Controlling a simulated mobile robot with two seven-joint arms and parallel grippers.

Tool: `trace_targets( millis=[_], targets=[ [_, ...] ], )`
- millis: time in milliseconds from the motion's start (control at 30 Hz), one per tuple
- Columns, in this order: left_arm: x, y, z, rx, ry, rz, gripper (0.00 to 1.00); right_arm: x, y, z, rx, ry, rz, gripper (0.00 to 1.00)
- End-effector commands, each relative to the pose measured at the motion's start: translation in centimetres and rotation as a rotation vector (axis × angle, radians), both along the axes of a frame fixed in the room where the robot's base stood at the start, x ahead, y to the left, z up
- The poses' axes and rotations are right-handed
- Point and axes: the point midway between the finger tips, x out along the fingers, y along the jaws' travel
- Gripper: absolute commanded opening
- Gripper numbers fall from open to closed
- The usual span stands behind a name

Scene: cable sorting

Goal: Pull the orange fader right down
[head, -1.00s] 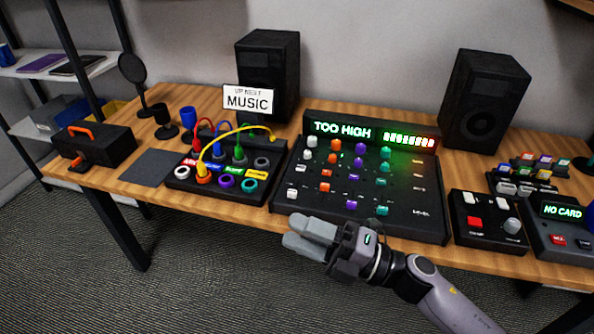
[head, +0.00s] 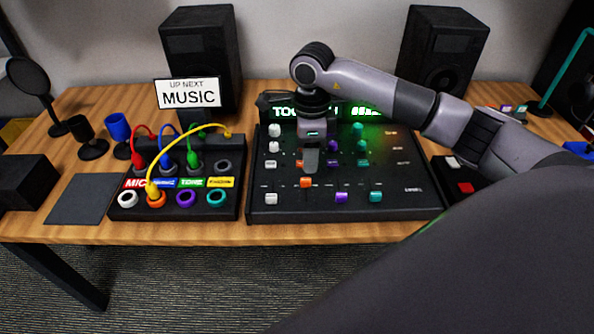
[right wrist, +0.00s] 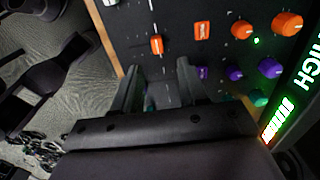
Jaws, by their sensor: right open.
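The orange fader (head: 305,183) is on the black mixing desk (head: 400,200), higher than the white fader (head: 271,198), purple fader (head: 341,197) and teal fader (head: 376,197) beside it. My right gripper (head: 311,160) hangs over the desk, just above the orange fader in the picture, and hides some knobs. In the right wrist view, my right gripper (right wrist: 158,76) is open, with its two fingers apart. The orange fader (right wrist: 156,44) shows just beyond the fingertips and is not gripped. My left gripper is not in view.
Orange knobs (right wrist: 242,29) and purple knobs (right wrist: 235,73) stand close to the open fingers. A patch box (head: 125,205) with coloured cables stands left of the desk. The desk's display (head: 287,111) is partly hidden by my arm. Two speakers (head: 200,60) stand behind.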

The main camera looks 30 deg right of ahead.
Motion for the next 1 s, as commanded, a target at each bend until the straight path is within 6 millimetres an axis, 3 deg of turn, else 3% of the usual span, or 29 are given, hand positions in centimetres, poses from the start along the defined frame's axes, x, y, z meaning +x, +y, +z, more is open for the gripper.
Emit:
trace_targets(
  millis=[200,400,733,767,800,900,1000],
  targets=[
    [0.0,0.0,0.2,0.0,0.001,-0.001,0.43,-0.1,0.2,-3.5,0.004,0.005,0.001,0.43],
    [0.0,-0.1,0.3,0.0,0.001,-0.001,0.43,-0.1,0.2,-5.8,0.005,0.003,0.001,0.43],
    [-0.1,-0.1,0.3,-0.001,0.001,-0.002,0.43,-0.1,0.2,-6.4,0.006,0.001,0.001,0.43],
    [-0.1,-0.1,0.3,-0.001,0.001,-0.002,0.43,-0.1,0.2,-6.4,0.006,0.001,0.001,0.39],
    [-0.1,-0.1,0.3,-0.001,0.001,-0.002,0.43,-0.1,0.2,-6.4,0.006,0.001,0.001,0.26],
    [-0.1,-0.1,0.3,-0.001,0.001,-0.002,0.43,-0.1,0.2,-6.4,0.006,0.001,0.001,0.0],
    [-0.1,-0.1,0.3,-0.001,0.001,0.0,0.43,-0.1,0.2,-6.4,0.006,0.001,0.001,0.0]
  ],
)
